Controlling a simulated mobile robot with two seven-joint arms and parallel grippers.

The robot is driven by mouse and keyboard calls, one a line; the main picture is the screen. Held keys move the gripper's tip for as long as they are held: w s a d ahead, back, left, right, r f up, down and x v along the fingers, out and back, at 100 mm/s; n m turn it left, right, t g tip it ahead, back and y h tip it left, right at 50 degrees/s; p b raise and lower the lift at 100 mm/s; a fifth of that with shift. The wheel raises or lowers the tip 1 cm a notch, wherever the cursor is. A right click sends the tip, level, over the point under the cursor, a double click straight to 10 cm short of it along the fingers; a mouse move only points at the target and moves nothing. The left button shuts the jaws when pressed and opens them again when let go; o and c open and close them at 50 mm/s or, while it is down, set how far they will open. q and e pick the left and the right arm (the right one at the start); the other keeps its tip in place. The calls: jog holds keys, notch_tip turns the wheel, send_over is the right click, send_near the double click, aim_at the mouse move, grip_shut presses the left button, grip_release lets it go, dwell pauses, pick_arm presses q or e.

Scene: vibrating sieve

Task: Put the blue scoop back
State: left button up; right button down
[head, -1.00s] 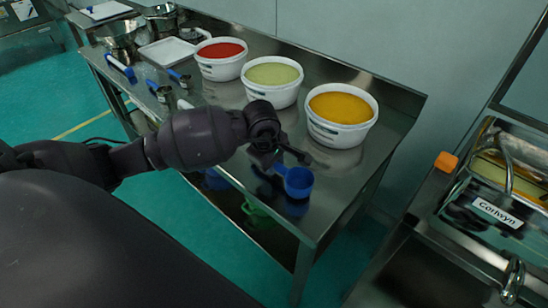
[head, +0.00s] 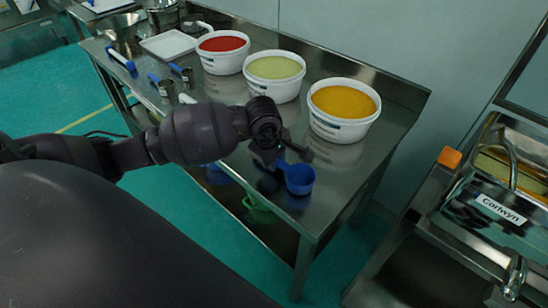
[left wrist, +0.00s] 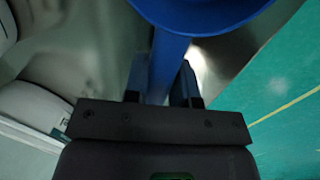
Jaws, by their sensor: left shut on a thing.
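The blue scoop (head: 299,179) is at the front right part of the steel table (head: 345,190), in front of the tub of orange powder. My left gripper (head: 280,160) is shut on its handle. In the left wrist view the blue scoop (left wrist: 200,14) fills the top, with its handle running down between the fingers (left wrist: 165,88). The scoop is at or just above the table top; I cannot tell whether it touches. My right gripper is not in view.
White tubs of red (head: 222,50), green (head: 274,76) and orange (head: 343,110) powder stand along the table's back. Blue-handled tools (head: 160,84) and a white tray (head: 167,47) lie to the left. A steel machine (head: 490,200) labelled Corlwyn stands at right. The table's front right is clear.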

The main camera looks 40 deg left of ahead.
pick_arm(q)
jog(key=o, duration=0.9)
jog(key=shift+o, duration=0.4)
jog(key=o, duration=0.5)
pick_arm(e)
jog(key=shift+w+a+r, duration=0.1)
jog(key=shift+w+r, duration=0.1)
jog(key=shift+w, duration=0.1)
pick_arm(q)
jog(key=shift+r, duration=0.15)
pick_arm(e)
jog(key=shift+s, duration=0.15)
